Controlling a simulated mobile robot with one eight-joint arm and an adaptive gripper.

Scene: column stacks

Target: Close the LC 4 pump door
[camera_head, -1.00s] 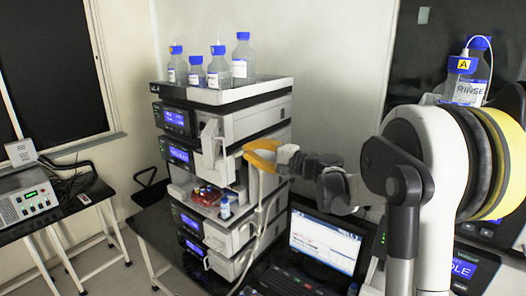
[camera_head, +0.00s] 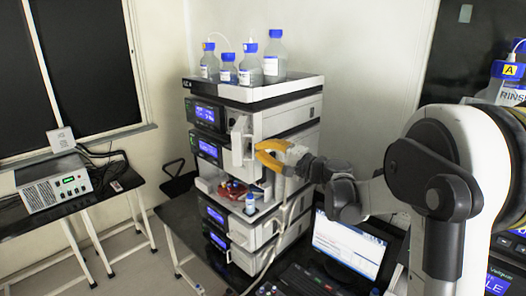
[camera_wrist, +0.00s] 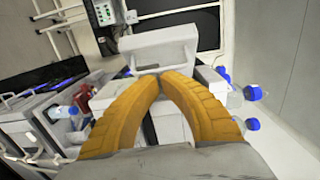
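The instrument stack (camera_head: 290,121) stands on a dark table in the head view. A white door panel (camera_head: 239,143) stands out from its upper front, open, beside the blue displays. A white panel with a raised frame also shows ahead of the fingers in the wrist view (camera_wrist: 165,52). My gripper (camera_head: 257,150) has yellow curved fingers, close to the door's right side. In the wrist view its fingertips (camera_wrist: 160,77) meet with nothing visible between them. I cannot tell whether they touch the door. The stack's label is too small to read surely.
Blue-capped bottles (camera_head: 275,58) stand on the stack's top tray (camera_head: 285,88). A small bottle (camera_head: 251,204) and red items sit on an open shelf below the door. A grey box (camera_head: 53,188) is on the left table.

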